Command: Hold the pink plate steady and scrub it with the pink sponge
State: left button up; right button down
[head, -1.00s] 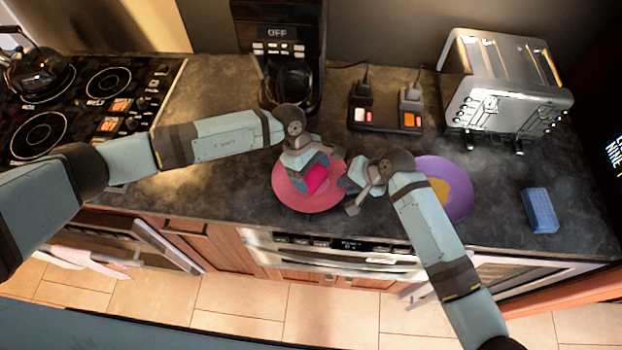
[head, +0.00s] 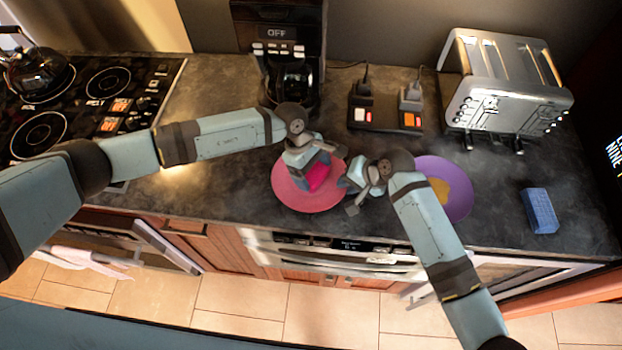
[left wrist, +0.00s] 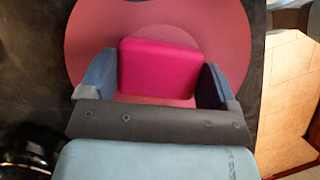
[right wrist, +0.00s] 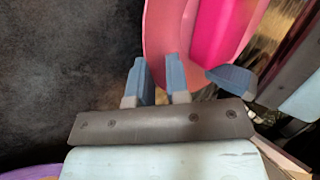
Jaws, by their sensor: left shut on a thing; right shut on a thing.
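The pink plate (head: 301,201) lies on the dark counter near its front edge. My left gripper (head: 315,170) is shut on the pink sponge (head: 319,178) over the plate. In the left wrist view the sponge (left wrist: 160,68) sits between both fingers, against the plate (left wrist: 90,35); its contact face is hidden. My right gripper (head: 347,194) is at the plate's right rim, its fingers shut on that rim. The right wrist view shows the plate (right wrist: 168,35) by the fingertips and the sponge (right wrist: 222,28) beyond; the exact grip is partly hidden.
A purple plate (head: 458,195) with a yellow thing (head: 440,190) on it lies partly under my right arm. A blue block (head: 540,211) is at the right. A toaster (head: 505,85), power strip (head: 385,118) and coffee maker (head: 280,50) stand behind. The stove (head: 90,105) is left.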

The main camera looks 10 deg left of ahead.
pick_arm(q)
jog(key=shift+w+f, duration=0.1)
jog(key=shift+f, duration=0.05)
jog(key=shift+w+r, duration=0.1)
jog(key=shift+r, duration=2.95)
jog(key=shift+a, duration=4.5)
jog(key=shift+w+d, duration=0.15)
jog(key=shift+d, duration=3.65)
jog(key=shift+f, duration=0.15)
